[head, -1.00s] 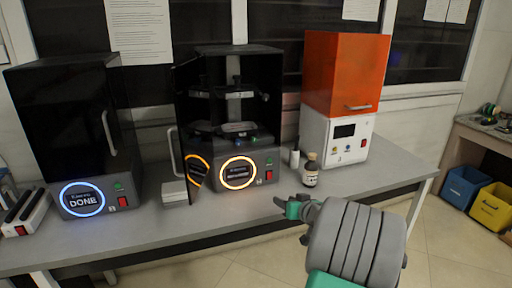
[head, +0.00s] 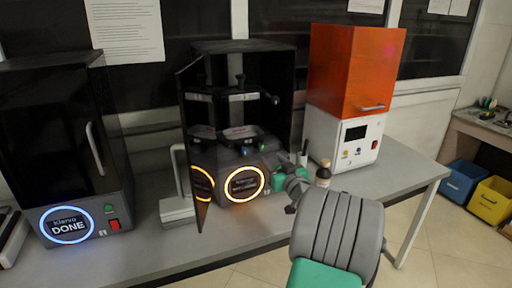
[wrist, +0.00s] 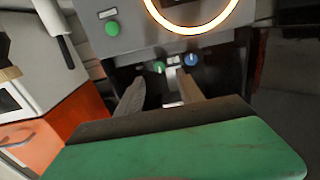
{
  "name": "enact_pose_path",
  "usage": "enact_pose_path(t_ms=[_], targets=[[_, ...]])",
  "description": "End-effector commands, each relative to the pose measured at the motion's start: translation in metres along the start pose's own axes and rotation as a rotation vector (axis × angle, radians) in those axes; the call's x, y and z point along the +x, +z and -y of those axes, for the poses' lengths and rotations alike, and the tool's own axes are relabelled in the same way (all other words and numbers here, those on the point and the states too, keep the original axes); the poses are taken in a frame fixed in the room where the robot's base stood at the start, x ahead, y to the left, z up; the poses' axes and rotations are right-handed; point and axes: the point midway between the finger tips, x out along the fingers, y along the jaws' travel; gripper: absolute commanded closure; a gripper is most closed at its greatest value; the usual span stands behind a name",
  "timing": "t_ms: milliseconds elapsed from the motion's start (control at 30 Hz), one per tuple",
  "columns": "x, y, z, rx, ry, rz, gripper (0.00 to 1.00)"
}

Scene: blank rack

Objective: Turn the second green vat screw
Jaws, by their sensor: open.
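The middle printer (head: 205,148) has its dark door open, showing the vat area inside. In the wrist view a green screw (wrist: 158,67) and a blue screw (wrist: 191,60) sit side by side at the vat. My gripper (wrist: 160,84) is open and empty, its two fingers pointing toward the screws; the green one lies between the finger lines, apart from them. In the head view my gripper (head: 276,178) is at the printer's front right corner and hides part of it. A second green screw cannot be made out clearly.
The printer's ring light (head: 243,184) glows orange. A round green button (wrist: 112,28) is on its front panel. A brown bottle (head: 323,177) stands right of my gripper, before the orange-topped printer (head: 356,70). A left printer (head: 60,150) shows DONE.

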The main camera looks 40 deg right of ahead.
Motion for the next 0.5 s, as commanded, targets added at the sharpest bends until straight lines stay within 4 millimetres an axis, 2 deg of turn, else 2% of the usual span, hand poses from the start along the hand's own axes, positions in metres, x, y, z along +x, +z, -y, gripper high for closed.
enact_pose_path(t_ms=[133, 400, 500], targets=[[0.017, -0.001, -0.001, 0.000, 0.000, 0.001, 0.56], [0.066, 0.000, -0.004, 0.001, 0.004, 0.002, 0.56], [0.074, 0.000, -0.003, 0.001, 0.004, 0.001, 0.56]])
